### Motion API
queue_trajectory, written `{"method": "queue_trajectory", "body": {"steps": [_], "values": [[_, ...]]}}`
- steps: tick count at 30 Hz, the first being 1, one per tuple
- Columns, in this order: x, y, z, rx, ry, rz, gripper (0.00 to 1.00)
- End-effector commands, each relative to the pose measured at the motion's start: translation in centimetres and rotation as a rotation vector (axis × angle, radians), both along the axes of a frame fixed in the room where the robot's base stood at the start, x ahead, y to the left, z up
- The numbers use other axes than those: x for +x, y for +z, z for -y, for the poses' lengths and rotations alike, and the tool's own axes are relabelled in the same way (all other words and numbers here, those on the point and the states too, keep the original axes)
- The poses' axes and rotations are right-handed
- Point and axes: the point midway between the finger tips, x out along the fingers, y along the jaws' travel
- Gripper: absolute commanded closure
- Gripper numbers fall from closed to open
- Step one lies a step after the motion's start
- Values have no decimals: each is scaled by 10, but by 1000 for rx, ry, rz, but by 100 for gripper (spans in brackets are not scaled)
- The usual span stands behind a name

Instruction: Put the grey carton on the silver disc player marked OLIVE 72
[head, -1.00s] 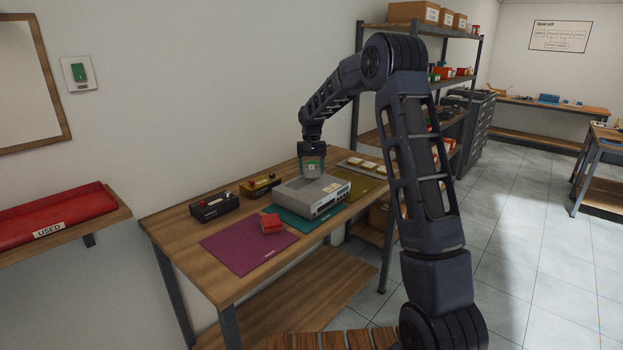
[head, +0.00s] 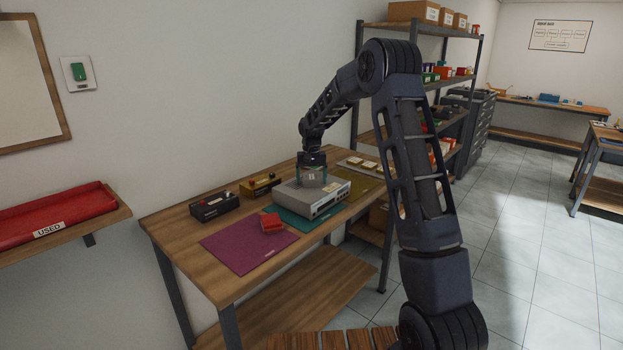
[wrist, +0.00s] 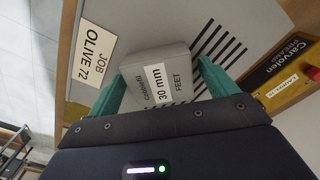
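The grey carton (wrist: 156,75), labelled "30 mm FEET", is between the two teal fingers of my gripper (wrist: 160,82) in the wrist view. The fingers appear closed on its sides. In the head view my gripper (head: 312,172) is over the silver disc player (head: 335,196), with the carton low at its top, towards the back. Whether the carton's underside touches the top is hidden. The wrist view shows the "JOB OLIVE 72" label (wrist: 98,52) on the player (wrist: 130,20) left of the carton, and dark vent slots to the right.
The player stands on a teal mat (head: 300,222) on the wooden table. A purple mat (head: 240,248) with a red item (head: 271,222) lies in front. A black box (head: 213,206) and a yellow-and-black box (head: 260,186) stand near the wall. A tray of small parts (head: 362,163) is behind.

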Motion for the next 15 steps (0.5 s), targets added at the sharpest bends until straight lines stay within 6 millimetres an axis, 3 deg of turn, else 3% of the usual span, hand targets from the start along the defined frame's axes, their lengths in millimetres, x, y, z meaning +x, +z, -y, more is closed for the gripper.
{"method": "queue_trajectory", "body": {"steps": [8, 15], "values": [[0, 6, 0, 0, 0, 0, 15], [1, 44, 0, 1, 0, 3, 15]]}}
